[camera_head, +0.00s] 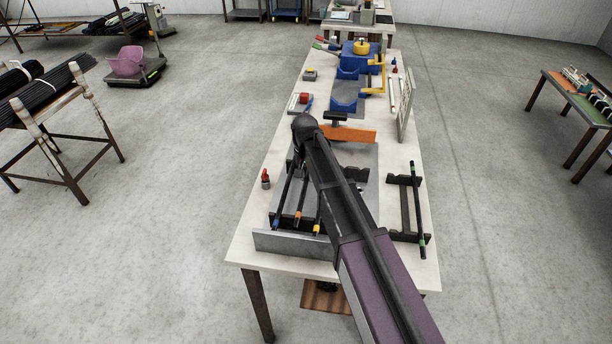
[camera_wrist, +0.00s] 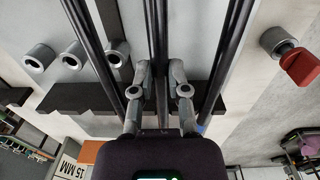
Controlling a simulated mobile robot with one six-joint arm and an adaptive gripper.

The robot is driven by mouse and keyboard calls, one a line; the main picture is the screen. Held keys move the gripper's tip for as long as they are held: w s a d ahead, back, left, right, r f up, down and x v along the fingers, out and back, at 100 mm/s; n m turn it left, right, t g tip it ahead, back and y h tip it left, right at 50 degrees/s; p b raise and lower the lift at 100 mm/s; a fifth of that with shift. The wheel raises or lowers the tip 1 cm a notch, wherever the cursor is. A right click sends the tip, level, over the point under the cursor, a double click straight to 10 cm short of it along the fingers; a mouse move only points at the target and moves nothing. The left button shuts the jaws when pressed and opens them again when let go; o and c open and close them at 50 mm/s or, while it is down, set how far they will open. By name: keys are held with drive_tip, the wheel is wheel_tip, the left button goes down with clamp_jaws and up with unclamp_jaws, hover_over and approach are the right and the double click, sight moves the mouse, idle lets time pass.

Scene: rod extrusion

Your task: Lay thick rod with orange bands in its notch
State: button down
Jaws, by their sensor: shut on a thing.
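The orange-banded rod (camera_head: 303,190) is the middle of three black rods over a black notched rack (camera_head: 294,222); its orange band shows at the near end. In the wrist view my gripper (camera_wrist: 161,70) is shut on the middle rod (camera_wrist: 154,30), with one finger on each side. No orange band shows there. The blue-banded rod (camera_head: 282,196) lies to its left in the head view, and the yellow-banded rod (camera_head: 318,212) to its right. I cannot tell whether the held rod touches its notch. In the head view my arm hides the gripper's fingertips.
A second black rack (camera_head: 405,200) holds a green-banded rod (camera_head: 418,205) at the right. A small red-topped item (camera_head: 265,179) stands near the left table edge. An orange block (camera_head: 348,135) and blue machine (camera_head: 348,92) stand farther back. Grey rings (camera_wrist: 73,55) show in the wrist view.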

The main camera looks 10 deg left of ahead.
drive_tip(key=shift+f, duration=0.15)
idle(0.4)
drive_tip(key=c, duration=0.5)
unclamp_jaws()
drive_tip(key=shift+c, duration=0.2)
